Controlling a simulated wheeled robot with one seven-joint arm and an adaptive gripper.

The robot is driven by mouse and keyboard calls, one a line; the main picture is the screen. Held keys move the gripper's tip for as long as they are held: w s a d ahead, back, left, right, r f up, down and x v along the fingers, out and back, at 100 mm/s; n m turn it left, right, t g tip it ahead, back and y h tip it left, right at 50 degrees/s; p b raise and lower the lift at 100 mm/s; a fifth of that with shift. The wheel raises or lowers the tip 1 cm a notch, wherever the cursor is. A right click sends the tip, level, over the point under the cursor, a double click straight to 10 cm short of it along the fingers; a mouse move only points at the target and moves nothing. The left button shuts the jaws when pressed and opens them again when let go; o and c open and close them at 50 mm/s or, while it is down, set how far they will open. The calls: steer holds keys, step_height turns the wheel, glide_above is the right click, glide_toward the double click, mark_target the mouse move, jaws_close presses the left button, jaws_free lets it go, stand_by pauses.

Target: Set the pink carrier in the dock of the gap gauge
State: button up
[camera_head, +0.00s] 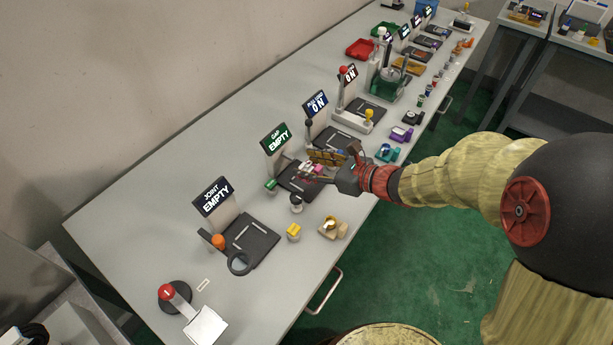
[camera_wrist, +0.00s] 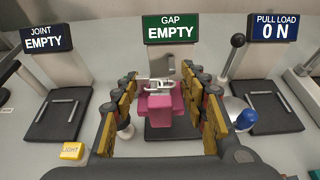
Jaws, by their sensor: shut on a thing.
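The pink carrier (camera_wrist: 160,108), with a pale metal piece on top, sits between the two fingers of my gripper (camera_wrist: 163,84) in the wrist view. My gripper is shut on it. In the head view the carrier (camera_head: 313,168) shows small at the tips of my gripper (camera_head: 321,168), over the dark dock of the gap gauge (camera_head: 292,180). The dock (camera_wrist: 157,133) also shows below and behind the carrier in the wrist view. The green sign of the gap gauge (camera_wrist: 169,28) reads EMPTY. I cannot tell whether the carrier touches the dock.
The joint station (camera_head: 250,238) is at left, its sign reading EMPTY. The pull load station (camera_wrist: 268,108) is at right, its sign reading ON. A black-knobbed lever (camera_wrist: 235,45) and a blue-and-white round object (camera_wrist: 240,112) stand close to my right finger. A yellow block (camera_wrist: 73,151) is front left.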

mark_target(307, 166)
steer(key=w+f, duration=0.2)
steer(key=w+f+b, duration=0.1)
steer(key=shift+a+f, duration=0.25)
steer(key=shift+f, duration=0.15)
steer(key=shift+w+f+b, duration=0.15)
steer(key=shift+f+b, duration=0.35)
steer(key=shift+f, duration=0.35)
steer(key=shift+w+f+b, duration=0.1)
steer(key=shift+f+b, duration=0.4)
steer(key=shift+f, duration=0.35)
steer(key=shift+f, duration=0.2)
steer(key=o, duration=1.2)
steer(key=shift+o, duration=0.2)
steer(key=shift+r, duration=0.15)
